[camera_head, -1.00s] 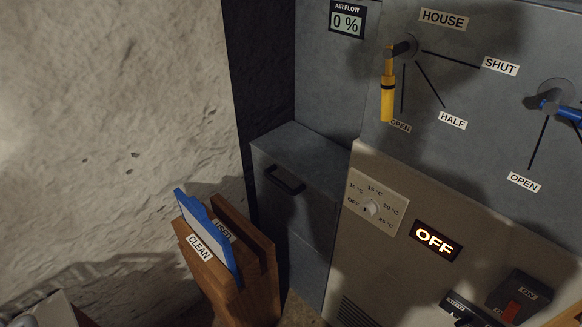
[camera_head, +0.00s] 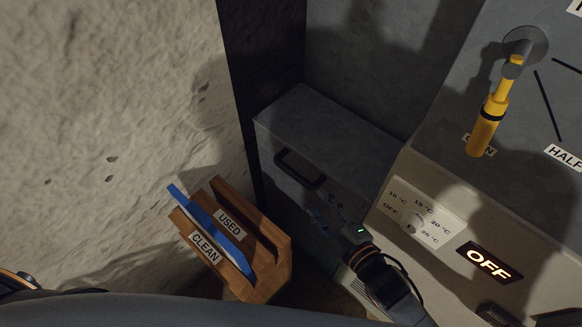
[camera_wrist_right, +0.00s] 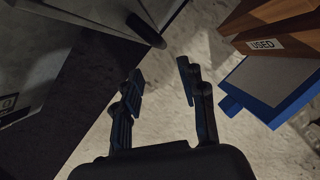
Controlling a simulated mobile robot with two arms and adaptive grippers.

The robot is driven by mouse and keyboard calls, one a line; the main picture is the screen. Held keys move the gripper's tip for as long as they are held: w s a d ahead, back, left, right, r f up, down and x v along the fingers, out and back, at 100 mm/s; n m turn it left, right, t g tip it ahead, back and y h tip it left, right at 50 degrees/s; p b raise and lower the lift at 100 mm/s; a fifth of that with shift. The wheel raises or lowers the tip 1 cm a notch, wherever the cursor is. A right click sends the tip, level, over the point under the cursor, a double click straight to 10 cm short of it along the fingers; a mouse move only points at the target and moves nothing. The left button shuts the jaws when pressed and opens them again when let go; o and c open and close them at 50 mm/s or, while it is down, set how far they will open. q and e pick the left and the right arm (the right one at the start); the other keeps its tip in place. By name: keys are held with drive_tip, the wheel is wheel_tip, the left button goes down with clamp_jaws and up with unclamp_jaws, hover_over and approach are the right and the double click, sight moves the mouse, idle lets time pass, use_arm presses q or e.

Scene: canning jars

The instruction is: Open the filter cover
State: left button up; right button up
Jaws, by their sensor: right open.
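The filter cover (camera_head: 330,138) is the grey front and top of a low cabinet in the head view, with a dark bar handle (camera_head: 298,170) on its front. The cover looks closed. My right gripper (camera_head: 328,212) is just below and right of the handle and apart from it. In the right wrist view my right gripper (camera_wrist_right: 158,78) has its fingers spread with nothing between them. The dark handle (camera_wrist_right: 146,30) shows there ahead of the fingertips. My left gripper is not in view.
A wooden rack (camera_head: 277,235) labelled USED and CLEAN holds a blue-framed filter (camera_head: 215,232) left of the cabinet. A yellow valve lever (camera_head: 490,120) and a temperature dial (camera_head: 412,222) are at the right. A rough stone wall (camera_head: 100,120) stands at the left.

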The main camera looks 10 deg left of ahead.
sight(298, 180)
drive_tip(key=x, duration=1.3)
drive_tip(key=shift+d, duration=0.1)
clamp_jaws()
